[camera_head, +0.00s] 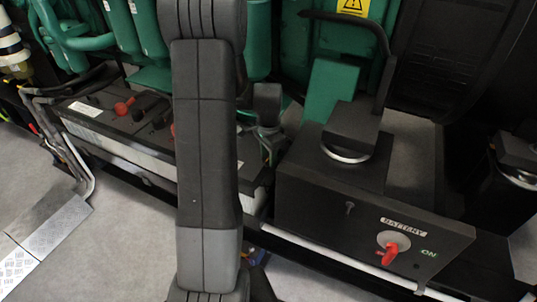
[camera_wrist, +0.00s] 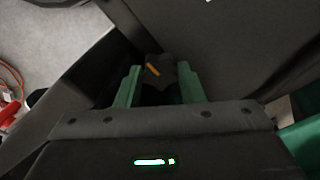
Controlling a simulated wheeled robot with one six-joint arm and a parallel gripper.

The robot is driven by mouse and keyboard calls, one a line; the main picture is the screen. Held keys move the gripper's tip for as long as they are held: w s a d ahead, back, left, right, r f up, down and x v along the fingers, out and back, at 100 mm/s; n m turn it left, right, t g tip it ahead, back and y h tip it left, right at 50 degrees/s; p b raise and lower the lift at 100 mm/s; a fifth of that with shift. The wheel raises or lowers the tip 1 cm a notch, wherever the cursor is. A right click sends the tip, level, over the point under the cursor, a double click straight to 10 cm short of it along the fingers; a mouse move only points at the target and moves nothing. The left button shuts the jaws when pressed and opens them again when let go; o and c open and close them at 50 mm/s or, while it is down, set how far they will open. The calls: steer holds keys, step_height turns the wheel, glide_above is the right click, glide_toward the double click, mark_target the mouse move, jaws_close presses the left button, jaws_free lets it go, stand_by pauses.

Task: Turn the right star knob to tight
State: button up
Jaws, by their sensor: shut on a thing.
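The star knob (camera_wrist: 160,82) is black with several lobes and an orange mark that lies at a slant across its face. It shows in the upper middle of the wrist view. My gripper (camera_wrist: 158,71) has green fingers, one on each side of the knob, and is shut on it. In the head view my dark arm stands upright across the middle, and I cannot make out the knob there.
A black battery box (camera_head: 345,222) with a red switch (camera_head: 390,253) stands right of my arm. A panel with a red knob (camera_head: 124,106) lies to the left. Green machinery (camera_head: 331,90) is behind. Grey floor (camera_head: 120,250) is free at the lower left.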

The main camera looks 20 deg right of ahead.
mark_target(268, 157)
steer(key=shift+m, duration=0.5)
steer(key=o, duration=1)
steer(key=shift+r, duration=0.1)
step_height(268, 157, up, 14)
steer(key=p, duration=0.1)
steer(key=shift+f, duration=0.3)
step_height(268, 157, down, 14)
steer(key=shift+r+b, duration=0.15)
steer(key=shift+b, duration=0.35)
